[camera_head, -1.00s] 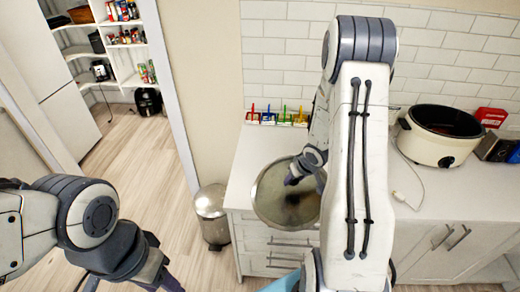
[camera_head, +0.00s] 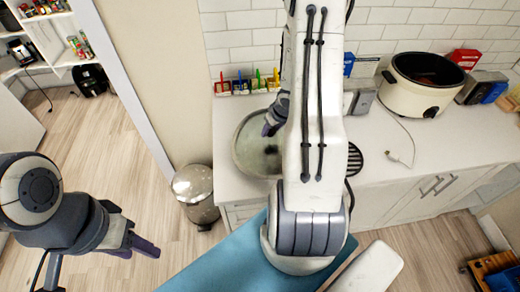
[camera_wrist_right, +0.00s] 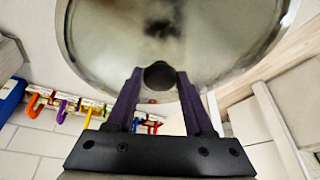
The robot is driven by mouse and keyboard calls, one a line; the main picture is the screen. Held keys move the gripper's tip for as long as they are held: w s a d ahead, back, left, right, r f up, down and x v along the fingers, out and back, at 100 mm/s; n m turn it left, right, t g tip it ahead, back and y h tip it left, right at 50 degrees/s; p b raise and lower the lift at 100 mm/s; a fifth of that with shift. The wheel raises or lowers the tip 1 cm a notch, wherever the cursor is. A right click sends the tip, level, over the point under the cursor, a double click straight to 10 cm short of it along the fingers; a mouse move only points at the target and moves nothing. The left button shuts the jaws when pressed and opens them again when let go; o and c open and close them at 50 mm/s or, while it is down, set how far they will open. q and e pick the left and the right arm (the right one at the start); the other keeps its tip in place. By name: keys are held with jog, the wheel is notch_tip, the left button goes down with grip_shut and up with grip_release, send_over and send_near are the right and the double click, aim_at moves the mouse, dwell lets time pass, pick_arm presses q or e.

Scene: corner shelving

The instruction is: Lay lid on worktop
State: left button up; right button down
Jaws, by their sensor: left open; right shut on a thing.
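The lid (camera_head: 246,148) is a round glass disc with a metal rim, over the left end of the white worktop (camera_head: 385,150) near the tiled wall. My right gripper (camera_head: 270,128) is shut on its dark knob. In the right wrist view the two fingers (camera_wrist_right: 160,85) clasp the knob, and the lid (camera_wrist_right: 215,35) fills the top of the picture. My arm hides the lid's right side in the head view. I cannot tell whether the lid touches the worktop. My left gripper (camera_head: 138,248) is open and empty over the floor, left of the worktop.
Colourful hooked items (camera_head: 245,84) stand along the wall behind the lid. A white cooker pot (camera_head: 415,98) and its cord are on the right. A black round grate (camera_head: 355,160) lies right of my arm. A metal bin (camera_head: 196,195) stands beside the cabinet.

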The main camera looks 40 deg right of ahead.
aim_at(263, 141)
jog(key=a, duration=0.1)
jog(key=w+a+f+b, duration=0.1)
jog(key=a+f, duration=0.1)
jog(key=shift+w, duration=0.25)
pick_arm(q)
jog(key=shift+s+f+b, duration=0.1)
jog(key=shift+f+b, duration=1.1)
jog(key=shift+f, duration=1)
pick_arm(e)
jog(key=shift+f, duration=1.95)
jog(key=shift+f, duration=0.2)
jog(key=shift+c, duration=1.4)
grip_release()
pick_arm(q)
jog(key=shift+f, duration=0.1)
